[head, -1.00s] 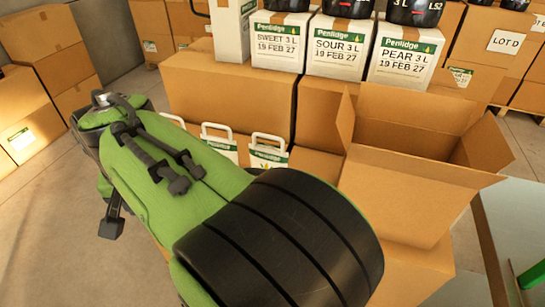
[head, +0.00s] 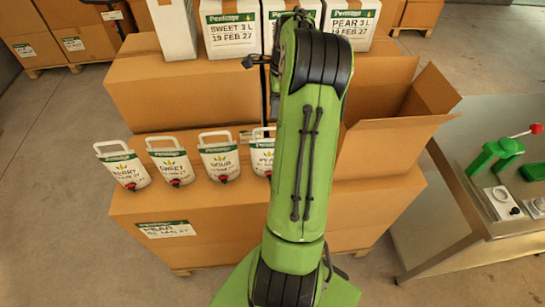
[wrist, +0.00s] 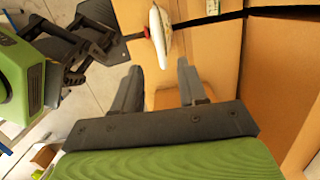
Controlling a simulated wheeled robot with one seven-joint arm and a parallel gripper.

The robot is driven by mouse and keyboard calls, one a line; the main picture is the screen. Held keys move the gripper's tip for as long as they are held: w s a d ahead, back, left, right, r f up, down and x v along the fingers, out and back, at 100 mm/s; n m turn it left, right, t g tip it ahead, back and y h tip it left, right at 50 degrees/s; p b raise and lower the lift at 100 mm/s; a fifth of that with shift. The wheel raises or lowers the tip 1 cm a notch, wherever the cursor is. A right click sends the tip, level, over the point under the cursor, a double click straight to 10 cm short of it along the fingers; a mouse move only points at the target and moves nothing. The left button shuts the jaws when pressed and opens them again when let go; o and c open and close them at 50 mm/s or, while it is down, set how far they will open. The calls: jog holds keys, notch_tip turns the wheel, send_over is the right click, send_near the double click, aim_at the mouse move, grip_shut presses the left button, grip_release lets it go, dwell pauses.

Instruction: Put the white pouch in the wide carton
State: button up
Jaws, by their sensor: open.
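Several white pouches with looped handles and red taps stand in a row on a carton in the head view: Berry (head: 124,168), Sweet (head: 170,163), Sour (head: 219,160) and Pear (head: 261,155), the last partly behind my arm. The wide carton (head: 385,148) stands open, flaps spread, to the right of my arm; my arm covers its left part. My gripper (wrist: 160,66) is open and empty in the wrist view and hidden in the head view. One white pouch (wrist: 160,30) shows edge-on beyond the fingertips, apart from them; its label cannot be read.
A large closed carton (head: 185,90) stands behind the pouches, with labelled boxes (head: 232,38) on top. At right is a metal table (head: 450,140) with a green device (head: 495,153). Open floor (head: 60,130) lies at left.

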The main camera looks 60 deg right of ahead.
send_over(269, 138)
jog(key=f, duration=0.8)
jog(key=shift+s+d, duration=0.15)
jog(key=shift+d, duration=0.15)
notch_tip(269, 138, down, 5)
jog(key=shift+a+r, duration=0.1)
jog(key=shift+a, duration=0.05)
jog(key=shift+w+f, duration=0.2)
jog(key=shift+f, duration=0.15)
grip_shut()
jog(key=shift+r, duration=0.15)
